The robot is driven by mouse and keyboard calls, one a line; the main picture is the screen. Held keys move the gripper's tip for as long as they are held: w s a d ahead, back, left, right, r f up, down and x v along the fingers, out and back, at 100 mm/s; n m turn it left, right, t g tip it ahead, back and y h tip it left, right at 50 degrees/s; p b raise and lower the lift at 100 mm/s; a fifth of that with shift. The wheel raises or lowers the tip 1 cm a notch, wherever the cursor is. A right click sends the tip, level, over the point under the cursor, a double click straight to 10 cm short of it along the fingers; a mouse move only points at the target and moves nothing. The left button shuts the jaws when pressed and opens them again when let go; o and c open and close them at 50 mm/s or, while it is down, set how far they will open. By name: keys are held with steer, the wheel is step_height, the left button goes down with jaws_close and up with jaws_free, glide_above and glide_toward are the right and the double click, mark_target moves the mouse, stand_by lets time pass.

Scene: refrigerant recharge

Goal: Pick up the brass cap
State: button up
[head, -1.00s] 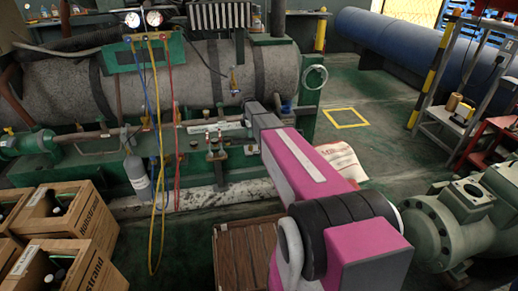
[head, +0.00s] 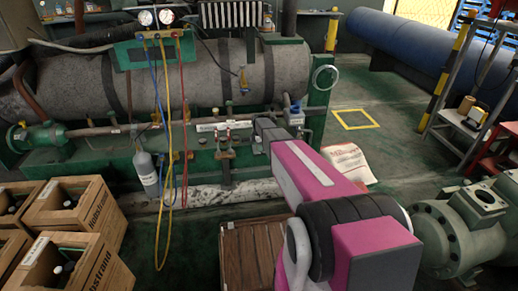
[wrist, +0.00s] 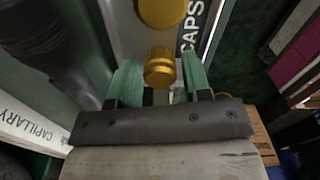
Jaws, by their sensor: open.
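In the wrist view a small round brass cap (wrist: 160,67) sits between the two green fingers of my gripper (wrist: 160,60). My gripper is open, with a finger on each side of the cap; I cannot tell whether either finger touches it. A second, larger round brass piece (wrist: 162,10) shows just beyond it, cut by the top edge. Both are over a pale plate (wrist: 143,38) lettered "CAPS". In the head view my arm reaches toward the machine, and the gripper and cap cannot be made out there.
A strip lettered "CAPILLARY" (wrist: 30,128) and a dark rounded part (wrist: 40,35) lie left in the wrist view. In the head view, gauges (head: 155,17) with hanging hoses stand by the grey tank (head: 200,75). Wooden crates (head: 105,210) are at left, a green-grey pump (head: 465,225) at right.

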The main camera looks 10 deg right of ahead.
steer(key=shift+f, duration=0.1)
steer(key=c, duration=0.7)
steer(key=shift+o, duration=0.2)
